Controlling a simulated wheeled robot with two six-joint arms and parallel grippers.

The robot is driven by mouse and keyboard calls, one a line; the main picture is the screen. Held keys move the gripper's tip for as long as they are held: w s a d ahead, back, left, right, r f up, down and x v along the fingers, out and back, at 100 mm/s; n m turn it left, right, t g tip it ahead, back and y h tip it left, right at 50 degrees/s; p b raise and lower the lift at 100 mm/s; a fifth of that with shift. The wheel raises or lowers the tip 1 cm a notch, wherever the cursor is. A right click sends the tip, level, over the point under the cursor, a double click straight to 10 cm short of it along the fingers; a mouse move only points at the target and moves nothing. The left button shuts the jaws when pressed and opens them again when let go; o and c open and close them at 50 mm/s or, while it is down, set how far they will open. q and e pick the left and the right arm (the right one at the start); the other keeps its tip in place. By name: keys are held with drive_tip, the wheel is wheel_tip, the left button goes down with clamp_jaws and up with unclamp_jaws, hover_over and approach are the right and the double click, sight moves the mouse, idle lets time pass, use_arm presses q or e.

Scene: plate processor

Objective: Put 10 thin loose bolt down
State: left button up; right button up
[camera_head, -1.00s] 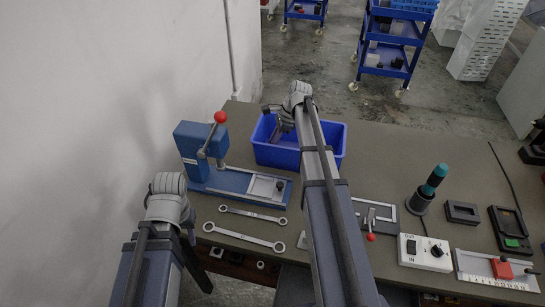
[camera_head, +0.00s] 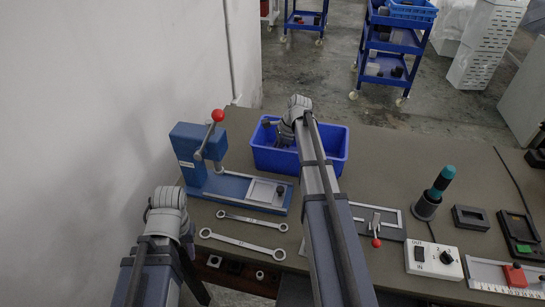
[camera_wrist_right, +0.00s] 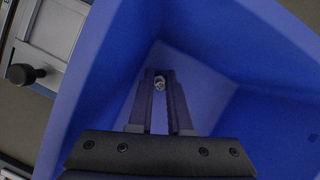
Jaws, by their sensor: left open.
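A small metal bolt (camera_wrist_right: 159,83) shows between the fingertips of my right gripper (camera_wrist_right: 160,88) in the right wrist view. The fingers are close together, with the bolt filling the gap at their tips. This gripper points down inside the blue bin (camera_wrist_right: 262,120). In the head view the blue bin (camera_head: 335,150) stands on the table, and my right arm hides part of it and most of the right gripper (camera_head: 282,142).
A blue press (camera_head: 187,145) with a red-knobbed lever stands left of the bin. Two wrenches (camera_head: 242,244) lie in front of it. To the right are a clamp fixture (camera_head: 390,222), a green-topped tool (camera_head: 440,182) and a white switch box (camera_head: 432,258). The table behind them is clear.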

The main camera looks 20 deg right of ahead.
drive_tip(key=shift+o, duration=0.3)
drive_tip(key=shift+r, duration=0.15)
drive_tip(key=shift+d+r+p, duration=0.15)
drive_tip(key=shift+r+p, duration=0.45)
drive_tip(key=shift+p, duration=0.15)
drive_tip(key=p+v, duration=1)
drive_tip(key=shift+d+r, duration=0.2)
drive_tip(key=shift+r, duration=0.15)
drive_tip(key=shift+s, duration=0.1)
